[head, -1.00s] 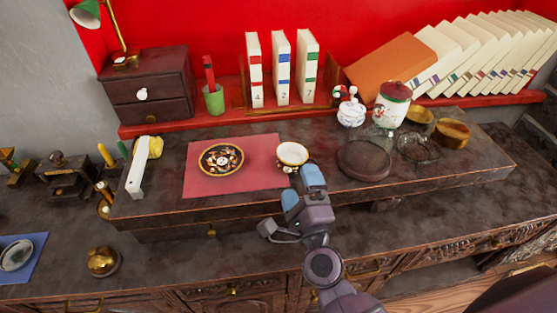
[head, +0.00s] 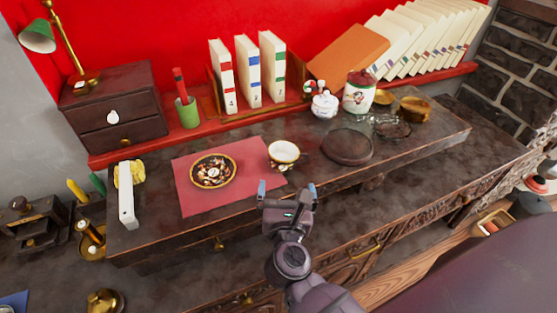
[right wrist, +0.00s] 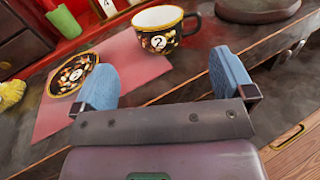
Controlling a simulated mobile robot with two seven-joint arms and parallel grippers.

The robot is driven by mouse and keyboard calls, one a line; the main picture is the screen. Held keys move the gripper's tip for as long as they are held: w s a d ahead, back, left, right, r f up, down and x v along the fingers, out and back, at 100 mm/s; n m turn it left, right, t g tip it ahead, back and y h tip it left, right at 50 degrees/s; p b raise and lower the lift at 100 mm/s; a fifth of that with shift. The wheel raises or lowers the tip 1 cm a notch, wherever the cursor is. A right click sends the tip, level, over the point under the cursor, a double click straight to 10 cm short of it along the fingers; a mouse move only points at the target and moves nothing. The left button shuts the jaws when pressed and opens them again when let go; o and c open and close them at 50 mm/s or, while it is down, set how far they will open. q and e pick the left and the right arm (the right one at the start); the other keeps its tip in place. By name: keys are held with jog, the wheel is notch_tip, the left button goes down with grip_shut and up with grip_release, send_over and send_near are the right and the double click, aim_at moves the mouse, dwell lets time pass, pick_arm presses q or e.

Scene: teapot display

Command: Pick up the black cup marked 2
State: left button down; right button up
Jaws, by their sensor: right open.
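The black cup marked 2 (head: 284,155) stands upright at the right edge of the red mat, its white inside and gold rim showing. In the right wrist view the cup (right wrist: 160,42) shows its "2" label and a handle on the right. A dark patterned saucer (head: 213,171), also marked 2 in the right wrist view (right wrist: 73,75), lies on the red mat (head: 195,204) left of the cup. My right gripper (head: 287,190) is open and empty, in front of the cup and apart from it, with blue fingertips spread. My left gripper is out of view.
A white bar (head: 127,207) lies left of the mat. Numbered books (head: 248,72) stand on the red ledge. The dark counter in front is clear.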

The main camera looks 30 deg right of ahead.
aim_at(284, 163)
jog(key=shift+p+x, duration=0.45)
jog(key=shift+x, duration=5)
jog(key=shift+w+a, duration=0.1)
jog(key=shift+a, duration=0.1)
jog(key=c, duration=0.8)
